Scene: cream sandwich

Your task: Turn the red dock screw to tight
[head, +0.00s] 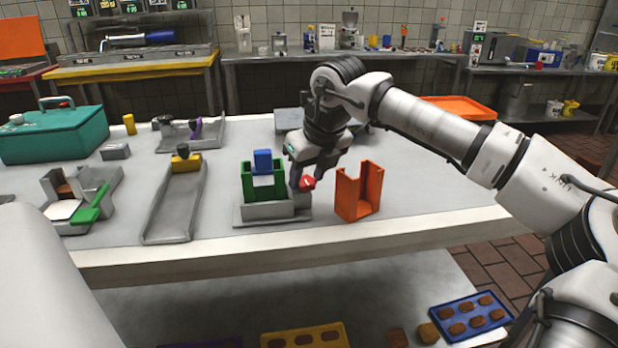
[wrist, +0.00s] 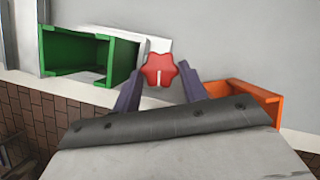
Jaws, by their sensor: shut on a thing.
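The red dock screw (head: 307,183) is a star-shaped knob on the right side of the grey dock (head: 268,211). In the wrist view the red knob (wrist: 159,71) shows a white line that runs about vertical from its middle to its lower edge. My gripper (head: 303,180) is at the knob, with its two dark fingers (wrist: 160,84) on either side of it, shut on it. Where the screw meets the dock is hidden by the knob.
An orange open holder (head: 358,194) stands close to the right of my gripper. A grey channel tray (head: 173,205) lies to the left of the dock, with a green-handled device (head: 90,207) beyond. The table's front edge (head: 300,240) is near; the table behind the holder has free room.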

